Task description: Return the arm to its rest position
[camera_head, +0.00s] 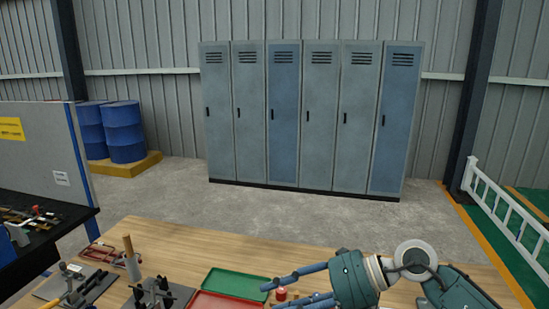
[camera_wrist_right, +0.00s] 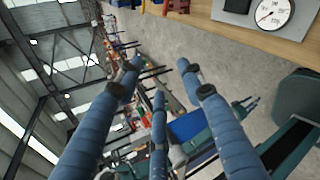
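My right gripper (camera_head: 275,296) reaches in from the lower right of the head view, above the wooden table (camera_head: 190,242), with its blue fingers pointing left. In the right wrist view its three fingers (camera_wrist_right: 160,80) are spread apart with nothing between them, so it is open and empty. My right forearm lies across the table's right side in the head view. My left gripper is not in view.
A green tray (camera_head: 235,283) and a red tray (camera_head: 212,300) lie left of the fingers. A small red object (camera_head: 281,294) is by the fingers. Tools on dark plates (camera_head: 160,294) stand further left. A dial gauge (camera_wrist_right: 272,14) shows in the wrist view. The table's far part is clear.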

